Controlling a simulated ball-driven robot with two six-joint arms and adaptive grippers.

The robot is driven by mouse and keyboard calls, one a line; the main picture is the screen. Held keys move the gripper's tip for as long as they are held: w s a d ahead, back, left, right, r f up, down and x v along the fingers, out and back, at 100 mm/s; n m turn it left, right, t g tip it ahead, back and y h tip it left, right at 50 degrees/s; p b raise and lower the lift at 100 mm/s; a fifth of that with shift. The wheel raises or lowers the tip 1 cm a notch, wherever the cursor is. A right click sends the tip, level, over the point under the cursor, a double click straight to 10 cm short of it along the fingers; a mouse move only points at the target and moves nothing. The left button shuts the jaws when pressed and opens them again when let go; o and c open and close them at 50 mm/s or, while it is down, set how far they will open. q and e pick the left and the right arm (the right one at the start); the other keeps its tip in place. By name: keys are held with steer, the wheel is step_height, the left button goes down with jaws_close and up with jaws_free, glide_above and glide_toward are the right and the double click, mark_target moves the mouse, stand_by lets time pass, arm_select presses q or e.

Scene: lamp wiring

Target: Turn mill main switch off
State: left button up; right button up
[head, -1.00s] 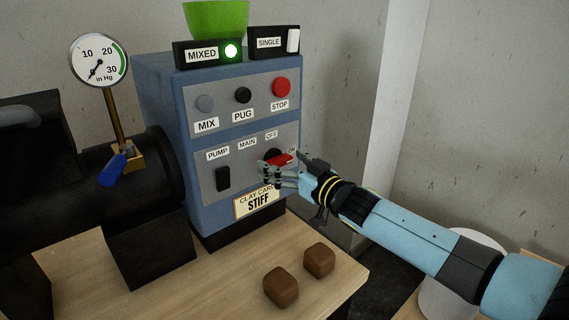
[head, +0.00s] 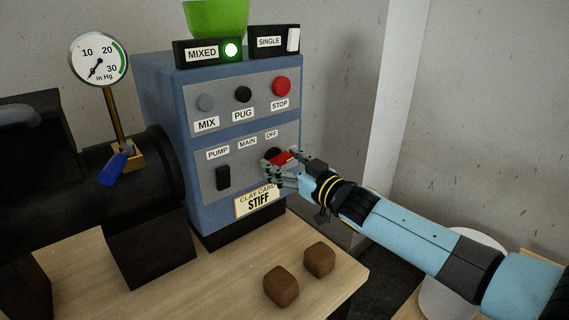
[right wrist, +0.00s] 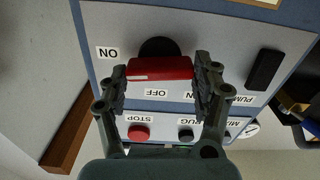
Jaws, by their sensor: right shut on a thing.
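The main switch is a red handle (head: 284,158) on a round black base, on the lower grey panel of the blue mill cabinet (head: 160,97). MAIN and OFF labels stand above it. In the right wrist view the red handle (right wrist: 160,69) lies between both fingers of my right gripper (right wrist: 160,84), with the ON label beside it at left and the OFF label below it. My right gripper (head: 290,166) is shut on the handle. In the head view its fingers hide the ON label and part of the switch base. My left gripper is out of view.
A black pump switch (head: 223,178) is left of the main switch. Mix, pug and red stop (head: 282,87) buttons sit above. A clay card (head: 257,201) is below. Two brown blocks (head: 281,287) lie on the wooden table (head: 230,270). A gauge (head: 99,60) stands left.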

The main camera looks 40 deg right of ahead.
steer(key=n, duration=0.3)
steer(key=shift+f, duration=0.1)
steer(key=n+b, duration=0.1)
steer(key=n, duration=0.4)
steer(key=shift+a+f+b, duration=0.1)
steer(key=shift+b, duration=0.25)
steer(key=n+b, duration=0.1)
steer(key=n, duration=0.3)
steer(key=shift+n+b, duration=0.65)
steer(key=shift+n, duration=1.45)
steer(key=o, duration=1.2)
steer(key=shift+s, duration=0.1)
